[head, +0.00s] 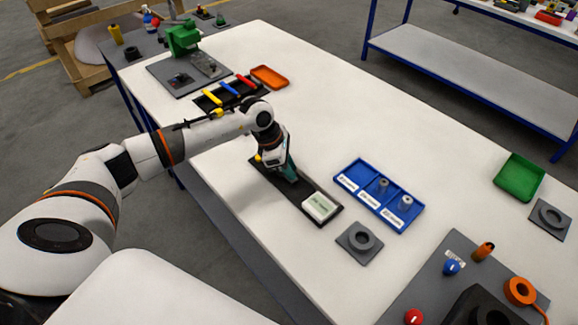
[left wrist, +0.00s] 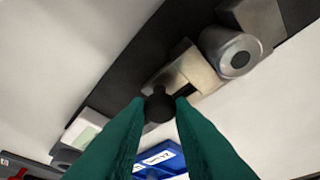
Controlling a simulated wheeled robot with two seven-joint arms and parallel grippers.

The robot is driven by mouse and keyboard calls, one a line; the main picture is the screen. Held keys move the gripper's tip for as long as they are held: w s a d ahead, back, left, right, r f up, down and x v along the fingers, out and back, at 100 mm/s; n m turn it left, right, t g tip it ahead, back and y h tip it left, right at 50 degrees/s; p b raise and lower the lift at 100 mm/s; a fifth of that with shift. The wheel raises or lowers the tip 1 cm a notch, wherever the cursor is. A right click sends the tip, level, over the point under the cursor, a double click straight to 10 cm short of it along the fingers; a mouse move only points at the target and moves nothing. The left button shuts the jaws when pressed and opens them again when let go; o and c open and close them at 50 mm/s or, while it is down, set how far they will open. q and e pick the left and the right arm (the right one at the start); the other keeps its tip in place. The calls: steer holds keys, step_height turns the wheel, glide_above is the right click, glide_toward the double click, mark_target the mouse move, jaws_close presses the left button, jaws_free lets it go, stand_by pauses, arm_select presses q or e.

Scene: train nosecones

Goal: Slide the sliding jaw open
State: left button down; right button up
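The dark fixture plate (head: 270,178) lies on the white table, and my left gripper (head: 291,176) reaches down over it, hiding most of its far end. In the left wrist view the sliding jaw (left wrist: 190,70) is a beige metal block on the dark plate, with a round black knob (left wrist: 158,106) at its near end. My left gripper's teal fingers (left wrist: 160,100) lie on both sides of the knob and appear to touch it. A grey cylinder with a dark centre hole (left wrist: 232,54) sits between the sliding jaw and another beige block (left wrist: 254,20). My right gripper is not in view.
A white block with a green label (head: 320,205) sits at the plate's near end. A blue sectioned tray (head: 352,168) with small parts is to the right, and a grey ring fixture (head: 359,242) is nearer. Clear table lies beyond the blue tray.

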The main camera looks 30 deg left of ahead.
mark_target(297, 187)
arm_select(q)
steer(key=shift+s+d, duration=0.25)
steer(key=shift+d, duration=0.5)
steer(key=shift+s+d, duration=0.25)
steer(key=shift+d, duration=0.45)
steer(key=c, duration=1.3)
jaws_free()
steer(key=shift+r, duration=0.15)
steer(key=shift+a+r+b, duration=0.2)
steer(key=shift+r+b, duration=0.1)
steer(key=shift+b, duration=0.05)
steer(key=b+v, duration=0.2)
steer(key=v, duration=0.9)
steer(key=shift+s, duration=0.1)
